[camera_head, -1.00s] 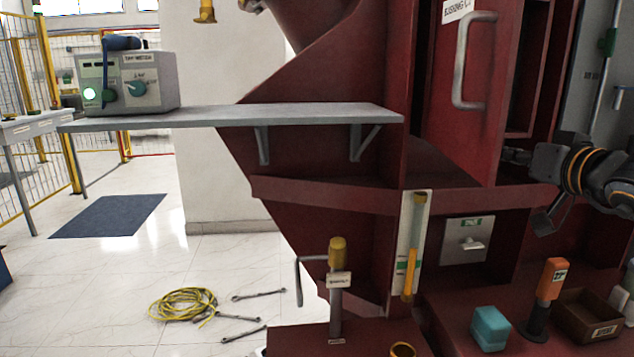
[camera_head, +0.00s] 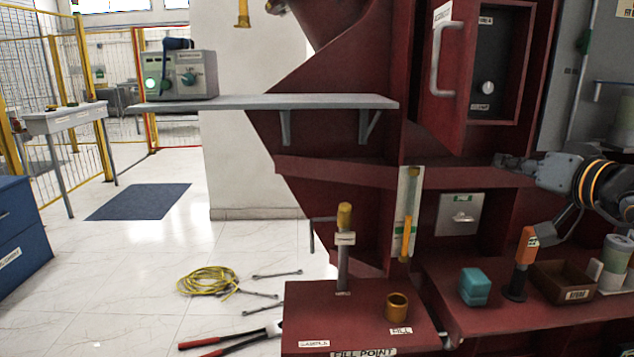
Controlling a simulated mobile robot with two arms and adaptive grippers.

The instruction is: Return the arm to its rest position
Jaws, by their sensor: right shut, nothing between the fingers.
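My right gripper (camera_head: 508,162) reaches in from the right edge in the head view. It is shut and empty, in front of the red cabinet (camera_head: 560,60) and below its open compartment (camera_head: 500,65). The red door (camera_head: 440,90) with a grey handle (camera_head: 446,58) stands open to the left of that compartment. A gap shows between the gripper and the door handle. My left gripper is not in view.
A lower red ledge holds a teal block (camera_head: 475,287), an orange-handled tool (camera_head: 526,246) and a brown bin (camera_head: 563,283), below my right arm. A grey shelf (camera_head: 300,102) carries a meter box (camera_head: 190,75). Yellow cable (camera_head: 208,281) and several tools lie on the floor.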

